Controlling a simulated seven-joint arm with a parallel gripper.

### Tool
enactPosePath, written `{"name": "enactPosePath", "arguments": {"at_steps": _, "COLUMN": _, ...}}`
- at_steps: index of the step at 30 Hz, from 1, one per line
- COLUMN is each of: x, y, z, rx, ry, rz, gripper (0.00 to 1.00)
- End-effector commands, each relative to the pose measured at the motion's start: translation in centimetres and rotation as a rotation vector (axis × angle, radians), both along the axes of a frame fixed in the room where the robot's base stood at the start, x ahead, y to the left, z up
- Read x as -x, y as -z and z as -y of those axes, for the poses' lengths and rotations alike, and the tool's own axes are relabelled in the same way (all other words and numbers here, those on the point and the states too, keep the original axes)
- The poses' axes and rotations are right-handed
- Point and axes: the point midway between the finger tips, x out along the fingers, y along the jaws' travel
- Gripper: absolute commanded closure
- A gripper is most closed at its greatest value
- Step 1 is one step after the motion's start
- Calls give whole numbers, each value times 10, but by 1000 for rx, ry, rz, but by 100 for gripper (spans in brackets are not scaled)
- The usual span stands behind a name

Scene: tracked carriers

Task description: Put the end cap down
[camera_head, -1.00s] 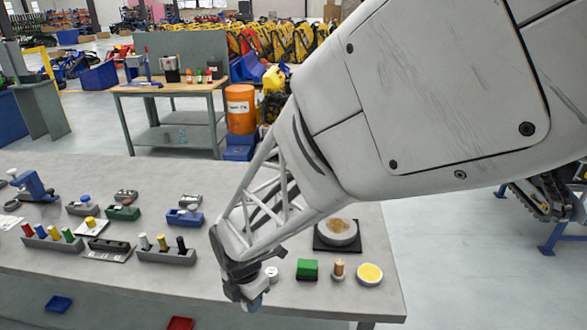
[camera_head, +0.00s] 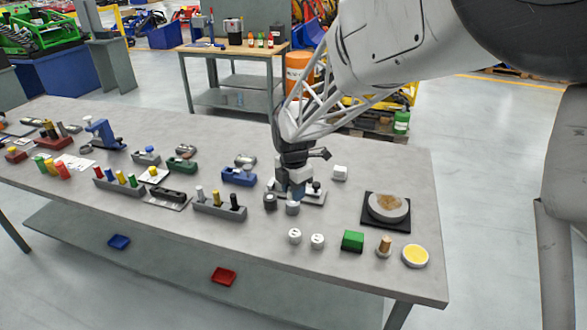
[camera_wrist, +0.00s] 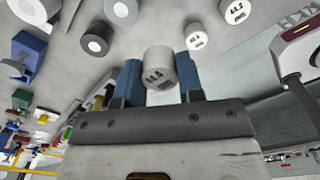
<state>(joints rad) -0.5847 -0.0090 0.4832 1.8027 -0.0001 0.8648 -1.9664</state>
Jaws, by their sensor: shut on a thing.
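The end cap (camera_wrist: 158,68) is a short grey cylinder with dark lettering on its face. It sits between the two blue fingers of my gripper (camera_wrist: 160,85) in the wrist view. In the head view my gripper (camera_head: 294,190) points down over the grey table (camera_head: 345,215), with the end cap (camera_head: 292,208) at its fingertips. I cannot tell whether the cap touches the table top. The fingers hide its sides.
Two white caps (camera_head: 295,236) (camera_head: 317,241) stand near the front edge. A green block (camera_head: 352,241), a tan-topped peg (camera_head: 384,246) and a yellow-topped disc (camera_head: 415,256) are to the right. A blue fixture (camera_head: 238,177) and a peg rack (camera_head: 218,206) lie left.

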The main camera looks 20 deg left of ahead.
Motion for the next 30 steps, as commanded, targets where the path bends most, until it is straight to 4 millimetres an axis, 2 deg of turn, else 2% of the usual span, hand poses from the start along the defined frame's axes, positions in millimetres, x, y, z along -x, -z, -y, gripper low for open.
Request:
{"name": "enactPosePath", "arguments": {"at_steps": 14, "x": -5, "y": 1, "z": -3, "rx": 0, "ry": 0, "rz": 0, "gripper": 92}}
{"name": "enactPosePath", "arguments": {"at_steps": 20, "x": -20, "y": 3, "z": -13, "rx": 0, "ry": 0, "rz": 0, "gripper": 92}}
{"name": "enactPosePath", "arguments": {"at_steps": 30, "x": -58, "y": 7, "z": -37, "rx": 1, "ry": 0, "rz": -1, "gripper": 92}}
